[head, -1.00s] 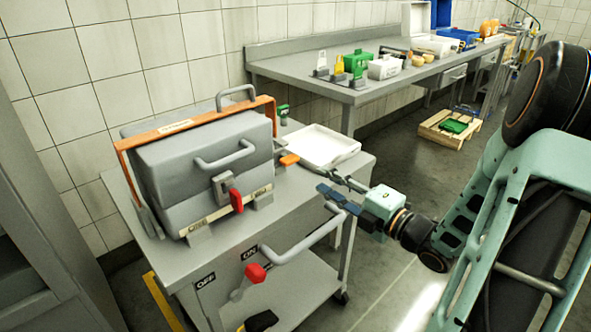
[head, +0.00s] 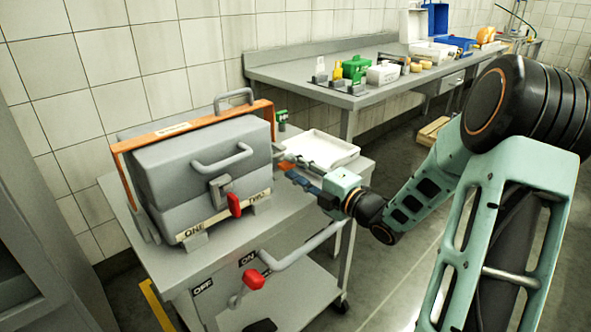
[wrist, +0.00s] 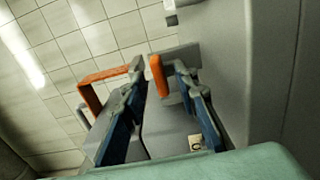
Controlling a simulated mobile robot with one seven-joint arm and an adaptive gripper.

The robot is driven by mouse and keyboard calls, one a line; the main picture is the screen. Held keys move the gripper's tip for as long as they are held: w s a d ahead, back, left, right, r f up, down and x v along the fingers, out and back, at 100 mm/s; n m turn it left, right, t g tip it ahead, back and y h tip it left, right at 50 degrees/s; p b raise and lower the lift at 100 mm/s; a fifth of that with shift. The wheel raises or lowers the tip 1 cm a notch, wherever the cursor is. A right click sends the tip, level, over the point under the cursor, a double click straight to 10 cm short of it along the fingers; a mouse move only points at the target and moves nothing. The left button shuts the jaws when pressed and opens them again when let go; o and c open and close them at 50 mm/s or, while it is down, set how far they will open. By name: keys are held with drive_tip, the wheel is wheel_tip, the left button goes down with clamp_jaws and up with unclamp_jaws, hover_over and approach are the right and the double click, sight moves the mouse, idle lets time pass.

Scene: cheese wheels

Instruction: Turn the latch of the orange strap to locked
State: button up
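The orange strap (head: 190,125) runs over the top of a grey case and down its left side. Its orange latch handle shows small at the case's right side in the head view (head: 287,166), partly covered by my fingers. In the wrist view an orange block (wrist: 159,76), apparently that handle, lies between the fingertips, closer to the right one. My gripper (head: 281,158) is open, with its fingers pointing at the case's right side. In the wrist view the fingers (wrist: 160,75) stand apart. Contact with the handle cannot be told.
The case stands on a grey cart (head: 230,255) with a red-knobbed lever (head: 254,280). A red latch (head: 234,204) is on the case front. A white tray (head: 325,148) lies just behind my gripper. A bench (head: 300,75) with boxes stands along the wall.

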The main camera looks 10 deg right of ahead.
drive_tip(key=shift+c, duration=0.7)
clamp_jaws()
drive_tip(key=shift+m, duration=0.3)
drive_tip(key=m+p, duration=0.1)
drive_tip(key=m, duration=0.2)
drive_tip(key=shift+r, duration=0.1)
drive_tip(key=m+p, duration=0.1)
drive_tip(key=m, duration=0.3)
drive_tip(key=shift+p, duration=0.3)
drive_tip(key=m+p, duration=0.3)
drive_tip(key=m, duration=0.3)
drive_tip(key=shift+m+p, duration=1.2)
drive_tip(key=shift+m, duration=0.9)
